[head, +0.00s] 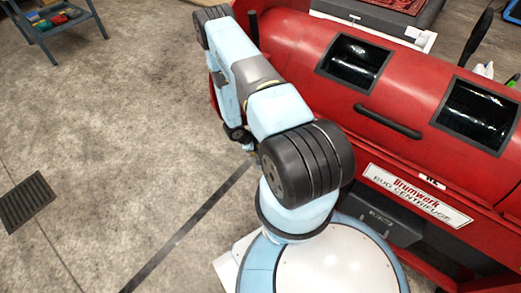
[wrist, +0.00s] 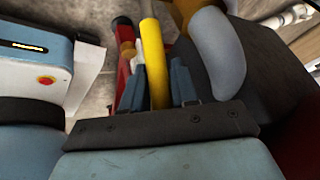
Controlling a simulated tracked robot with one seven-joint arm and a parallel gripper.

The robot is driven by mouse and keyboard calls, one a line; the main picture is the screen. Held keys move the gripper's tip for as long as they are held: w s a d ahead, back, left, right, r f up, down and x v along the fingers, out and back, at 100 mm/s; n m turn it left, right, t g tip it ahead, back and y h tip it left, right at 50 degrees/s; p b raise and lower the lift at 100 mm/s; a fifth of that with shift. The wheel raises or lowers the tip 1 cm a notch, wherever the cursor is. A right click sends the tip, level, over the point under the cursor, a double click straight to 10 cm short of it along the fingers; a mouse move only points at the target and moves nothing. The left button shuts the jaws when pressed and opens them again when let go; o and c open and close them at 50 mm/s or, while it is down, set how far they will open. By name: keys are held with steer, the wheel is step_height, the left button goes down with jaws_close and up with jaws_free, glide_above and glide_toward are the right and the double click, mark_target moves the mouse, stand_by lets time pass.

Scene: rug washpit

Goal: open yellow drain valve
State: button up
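In the wrist view, the yellow handle of the drain valve (wrist: 154,60) runs lengthwise between the two blue fingers of my gripper (wrist: 157,88), down close to the palm. The fingers are close in on both sides of the handle and look shut on it. In the head view my arm hides the gripper, and no yellow handle shows there.
A red rug centrifuge (head: 390,90) with a black bar handle stands close on the right of my arm. A blue-grey shelf (head: 45,28) is at the far left, and a floor grate (head: 25,200) lies at left. The concrete floor between is clear. A red pipe (wrist: 124,50) is beside the yellow handle.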

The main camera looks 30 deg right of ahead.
steer(key=v, duration=1.2)
steer(key=shift+a+r, duration=0.1)
steer(key=shift+r, duration=0.05)
steer(key=shift+c, duration=0.4)
